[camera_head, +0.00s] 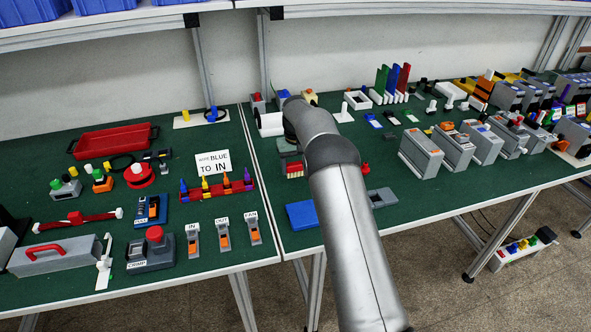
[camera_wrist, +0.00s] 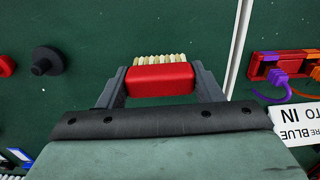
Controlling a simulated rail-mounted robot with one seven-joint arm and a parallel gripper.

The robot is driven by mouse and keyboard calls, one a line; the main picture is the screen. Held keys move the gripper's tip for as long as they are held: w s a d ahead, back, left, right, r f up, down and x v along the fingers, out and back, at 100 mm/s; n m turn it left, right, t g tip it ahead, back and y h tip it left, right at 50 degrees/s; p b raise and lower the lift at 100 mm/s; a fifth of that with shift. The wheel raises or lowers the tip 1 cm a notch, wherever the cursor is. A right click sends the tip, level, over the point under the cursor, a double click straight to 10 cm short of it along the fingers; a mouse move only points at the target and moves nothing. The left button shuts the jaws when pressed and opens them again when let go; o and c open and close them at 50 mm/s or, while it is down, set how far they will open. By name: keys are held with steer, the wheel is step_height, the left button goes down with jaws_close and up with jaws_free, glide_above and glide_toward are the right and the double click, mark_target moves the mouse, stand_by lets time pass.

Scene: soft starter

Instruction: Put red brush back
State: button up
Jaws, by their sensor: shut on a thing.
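The red brush (camera_wrist: 160,80) has a red block body and pale bristles. In the wrist view it sits between the two grey fingers of my gripper (camera_wrist: 160,84), which is shut on its ends. The bristles point away from the wrist. In the head view the brush (camera_head: 294,170) shows at the left of my arm, with my gripper (camera_head: 289,150) at it, over the green table just right of the seam. I cannot tell whether the brush touches the table. My arm hides part of the table behind it.
A blue plate (camera_head: 302,215) and a grey tray (camera_head: 382,198) lie nearer the front edge. A red knob (camera_head: 365,168) stands right of my arm; a black knob (camera_wrist: 47,60) shows in the wrist view. Left of the seam are a sign (camera_head: 213,163) and a connector rack (camera_head: 217,190).

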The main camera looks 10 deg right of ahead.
mark_target(296, 173)
steer(key=shift+w+f, duration=0.3)
steer(key=shift+f, duration=0.1)
steer(key=shift+f+p, duration=0.35)
steer(key=shift+f, duration=1.15)
steer(key=shift+f, duration=0.25)
steer(key=o, duration=0.9)
steer(key=shift+r, duration=0.1)
